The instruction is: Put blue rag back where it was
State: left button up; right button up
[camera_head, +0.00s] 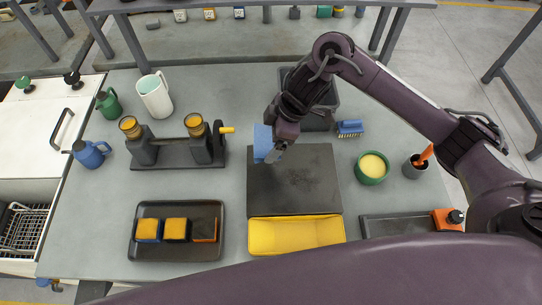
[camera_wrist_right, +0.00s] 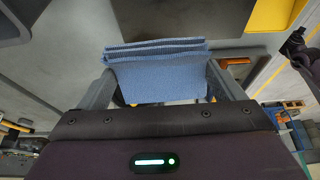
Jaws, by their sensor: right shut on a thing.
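The blue rag (camera_head: 263,144) is folded and held by my right gripper (camera_head: 272,146), above the back left part of the dark mat (camera_head: 300,185). In the right wrist view the blue rag (camera_wrist_right: 160,68) sits between the two fingers of the right gripper (camera_wrist_right: 158,88), which is shut on it. The rag appears raised off the table, but its exact height is hard to tell. My left gripper is not in view.
A fixture with amber-topped posts (camera_head: 175,155) stands left of the rag. A yellow tray (camera_head: 296,234) is in front of the mat. A dark tray (camera_head: 176,250) holds several blocks. A green bowl (camera_head: 372,168), blue brush (camera_head: 349,128) and dark bin (camera_head: 318,118) are nearby.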

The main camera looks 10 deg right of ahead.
aim_at(271, 148)
notch_tip(271, 148, down, 5)
jog(key=shift+w+p, duration=0.1)
jog(key=shift+p, duration=0.2)
jog(key=shift+f, duration=0.25)
notch_tip(271, 148, down, 4)
jog(key=shift+f, duration=0.15)
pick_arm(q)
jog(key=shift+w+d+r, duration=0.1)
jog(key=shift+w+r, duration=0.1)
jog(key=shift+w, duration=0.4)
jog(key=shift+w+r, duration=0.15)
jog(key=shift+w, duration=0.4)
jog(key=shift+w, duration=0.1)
pick_arm(e)
jog(key=shift+f, duration=0.1)
jog(key=o, duration=0.5)
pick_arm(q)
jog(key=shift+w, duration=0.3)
pick_arm(e)
jog(key=shift+o, duration=1.1)
